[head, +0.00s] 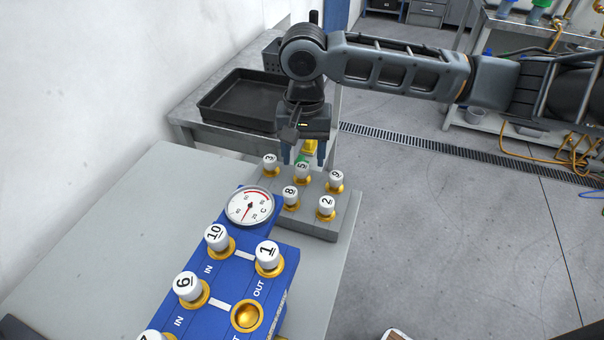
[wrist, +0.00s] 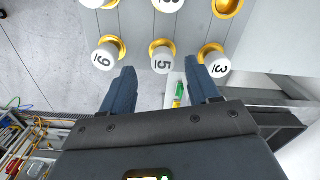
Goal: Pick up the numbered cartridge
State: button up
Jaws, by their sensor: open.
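White numbered cartridges with gold collars stand upright in a grey rack (head: 312,224). The back row holds cartridge 3 (head: 270,163), cartridge 5 (head: 302,171) and cartridge 9 (head: 336,179); cartridge 8 (head: 290,195) and cartridge 2 (head: 326,206) are in front. My gripper (head: 304,158) is open and empty, pointing down at the rack's back edge. In the wrist view, cartridge 5 (wrist: 163,58) lies ahead of the gap between my blue fingers (wrist: 162,82), apart from them. Cartridge 9 (wrist: 105,55) and cartridge 3 (wrist: 217,62) flank it. A gold socket (wrist: 227,7) in the rack is empty.
A blue block (head: 232,270) with a round gauge (head: 250,206) holds cartridges 10 (head: 218,237), 1 (head: 267,254) and 6 (head: 187,286), plus an empty gold socket (head: 247,316). A black tray (head: 240,100) sits on a bench behind. The grey table is clear at left.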

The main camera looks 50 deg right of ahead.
aim_at(302, 166)
jog(key=f, duration=0.4)
jog(key=shift+w+a+f+p, duration=0.1)
jog(key=shift+w+f+p, duration=0.1)
jog(key=shift+f+p, duration=0.2)
jog(key=shift+c, duration=0.3)
jog(key=c, duration=1)
jog(key=shift+r, duration=0.15)
